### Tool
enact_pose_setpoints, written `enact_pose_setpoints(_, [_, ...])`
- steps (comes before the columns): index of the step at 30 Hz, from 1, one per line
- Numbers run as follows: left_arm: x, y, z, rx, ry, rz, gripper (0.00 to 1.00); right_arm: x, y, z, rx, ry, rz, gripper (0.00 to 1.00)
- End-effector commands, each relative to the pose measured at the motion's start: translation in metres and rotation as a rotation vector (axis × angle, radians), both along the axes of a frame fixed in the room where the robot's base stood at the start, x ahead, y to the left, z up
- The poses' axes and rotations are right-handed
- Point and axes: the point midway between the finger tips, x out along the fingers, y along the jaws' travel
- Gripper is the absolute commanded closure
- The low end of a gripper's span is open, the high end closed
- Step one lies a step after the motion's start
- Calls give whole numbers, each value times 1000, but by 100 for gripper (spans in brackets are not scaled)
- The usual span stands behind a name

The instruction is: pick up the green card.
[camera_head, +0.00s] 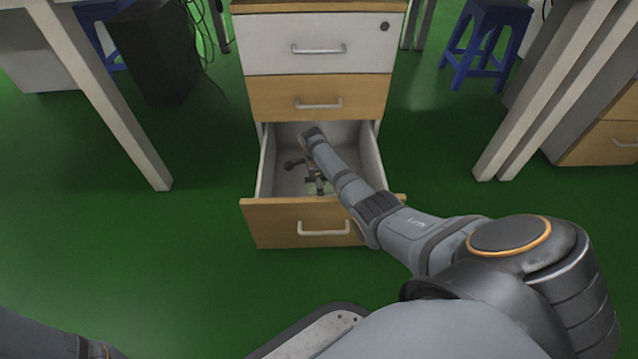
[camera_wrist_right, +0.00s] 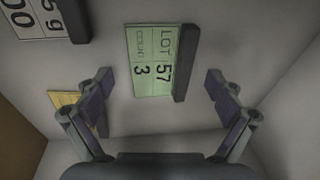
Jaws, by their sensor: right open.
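I cannot tell the exact height gap. In the head view my right arm reaches into the open bottom drawer, and the right gripper (camera_head: 306,175) is low inside it. A small patch of green (camera_head: 326,188) shows beside it, mostly hidden. My left gripper is out of view.
A white card (camera_wrist_right: 35,18) with a dark bar lies at the upper left. A yellow card (camera_wrist_right: 68,100) lies partly behind the left finger. The drawer walls (camera_head: 267,165) and wooden drawer front (camera_head: 270,222) enclose the arm. The closed drawer (camera_head: 275,97) sits above.

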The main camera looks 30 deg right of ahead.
Motion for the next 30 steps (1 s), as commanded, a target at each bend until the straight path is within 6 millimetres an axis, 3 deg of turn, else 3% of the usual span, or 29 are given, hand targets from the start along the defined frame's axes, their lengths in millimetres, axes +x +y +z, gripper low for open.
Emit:
enact_pose_setpoints(2, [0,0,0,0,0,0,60,0,0,0,0,0,0,10])
enact_pose_setpoints(21, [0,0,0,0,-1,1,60,-1,0,-1,1,4,-1,97])
enact_pose_setpoints(30, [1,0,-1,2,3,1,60,-1,0,-2,1,3,0,100])
